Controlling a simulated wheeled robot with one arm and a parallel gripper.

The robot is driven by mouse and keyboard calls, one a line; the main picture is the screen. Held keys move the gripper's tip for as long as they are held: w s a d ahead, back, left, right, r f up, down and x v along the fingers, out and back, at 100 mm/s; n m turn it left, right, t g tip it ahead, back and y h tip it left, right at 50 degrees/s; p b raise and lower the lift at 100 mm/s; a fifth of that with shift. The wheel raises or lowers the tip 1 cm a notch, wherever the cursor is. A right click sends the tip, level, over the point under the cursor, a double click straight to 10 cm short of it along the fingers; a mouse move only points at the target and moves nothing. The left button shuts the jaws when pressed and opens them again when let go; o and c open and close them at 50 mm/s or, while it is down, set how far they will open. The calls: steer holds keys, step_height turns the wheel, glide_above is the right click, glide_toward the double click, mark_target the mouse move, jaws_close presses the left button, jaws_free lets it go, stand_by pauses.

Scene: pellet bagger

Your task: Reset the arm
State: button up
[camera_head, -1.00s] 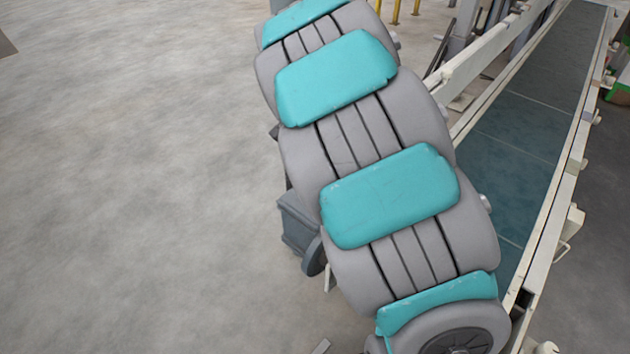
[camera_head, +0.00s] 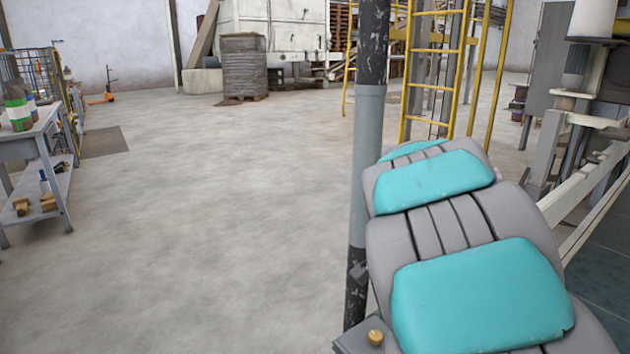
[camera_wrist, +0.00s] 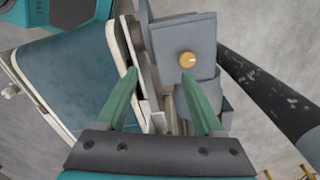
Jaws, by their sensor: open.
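My gripper (camera_wrist: 159,76) shows in the wrist view with its two green fingers spread apart and nothing held between them. Beyond the fingertips is a grey box with a round brass knob (camera_wrist: 187,59); I cannot tell the distance to it. My arm, grey with teal pads, fills the lower right of the head view. The gripper itself does not show in the head view.
A dark and grey post (camera_head: 367,150) stands close beside my arm; it also shows in the wrist view (camera_wrist: 275,100). A blue-green conveyor belt (camera_wrist: 70,72) lies left in the wrist view. A bench (camera_head: 45,150) stands at left, a yellow ladder (camera_head: 432,70) behind. The floor between is clear.

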steer(key=s+a+f+n+g, duration=0.1)
steer(key=s+f+n, duration=0.1)
steer(key=s+n, duration=1.2)
steer(key=s, duration=1.3)
steer(key=shift+s+a+g, duration=0.15)
steer(key=shift+s+g, duration=0.15)
steer(key=shift+f, duration=0.1)
